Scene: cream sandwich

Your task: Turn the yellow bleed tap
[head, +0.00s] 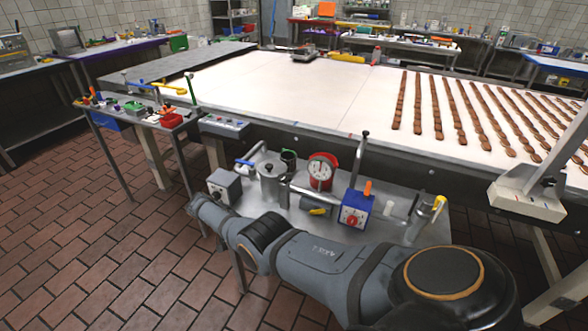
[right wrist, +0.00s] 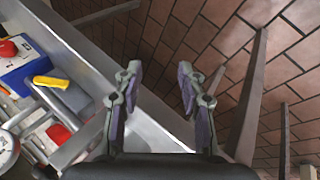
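A small yellow handle (head: 440,203) tops a steel fitting at the right end of the metal bench in the head view. Another yellow piece (head: 316,211) lies on a dark cylinder in front of the red gauge. In the right wrist view a yellow handle (right wrist: 50,81) shows beside the blue box; I cannot tell which yellow part is the bleed tap. My right gripper (right wrist: 158,84) is open and empty, over the bench edge and floor, apart from the yellow handle. Its fingers cannot be made out in the head view. My left gripper is out of view.
On the metal bench (head: 285,213) stand a red gauge (head: 321,170), a blue box with a red dial (head: 356,208), a steel pot (head: 272,184) and a grey box (head: 224,186). My right arm crosses in front. A conveyor with chocolate-coloured pieces (head: 437,112) lies behind.

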